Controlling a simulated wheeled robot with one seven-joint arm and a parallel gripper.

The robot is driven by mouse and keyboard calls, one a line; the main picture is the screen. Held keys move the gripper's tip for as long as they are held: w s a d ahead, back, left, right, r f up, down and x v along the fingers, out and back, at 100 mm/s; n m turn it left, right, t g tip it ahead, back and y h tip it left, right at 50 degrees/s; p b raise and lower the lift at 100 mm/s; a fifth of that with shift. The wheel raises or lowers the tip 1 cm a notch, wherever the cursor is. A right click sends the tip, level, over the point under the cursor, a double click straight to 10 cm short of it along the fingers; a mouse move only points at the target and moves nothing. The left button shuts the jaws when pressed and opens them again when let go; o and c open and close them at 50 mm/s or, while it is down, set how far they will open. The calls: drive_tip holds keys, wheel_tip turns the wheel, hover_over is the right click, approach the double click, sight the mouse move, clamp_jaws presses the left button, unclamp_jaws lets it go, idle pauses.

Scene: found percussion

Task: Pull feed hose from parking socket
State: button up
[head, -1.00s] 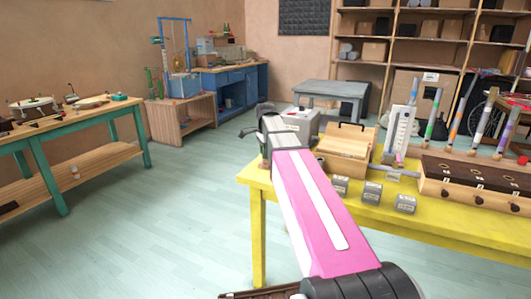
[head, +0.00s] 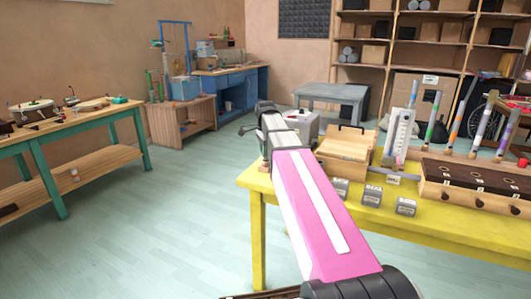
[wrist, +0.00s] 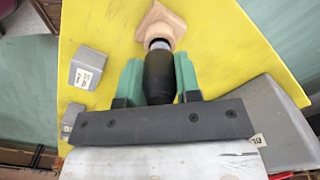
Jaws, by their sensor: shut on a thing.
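In the wrist view my gripper (wrist: 158,82) has two green fingers shut on a black cylindrical piece, apparently the end of the feed hose (wrist: 158,70). A grey collar at its far end meets a pale wooden block (wrist: 160,24), apparently the parking socket. I cannot tell whether the collar sits inside the block or only against it. The rest of the hose is not visible. In the head view my pink arm reaches over the table's left end, and the fingertips, hose and socket are hidden there.
The yellow table (head: 257,222) carries a grey box (head: 304,126), a wooden box (head: 343,152), several small grey labelled blocks (head: 373,196) and a long wooden case (head: 470,186). One small block (wrist: 88,70) lies left of my fingers. The floor (head: 150,225) left of the table is clear.

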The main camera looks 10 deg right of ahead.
drive_tip(key=shift+r, duration=0.45)
drive_tip(key=shift+r, duration=1.35)
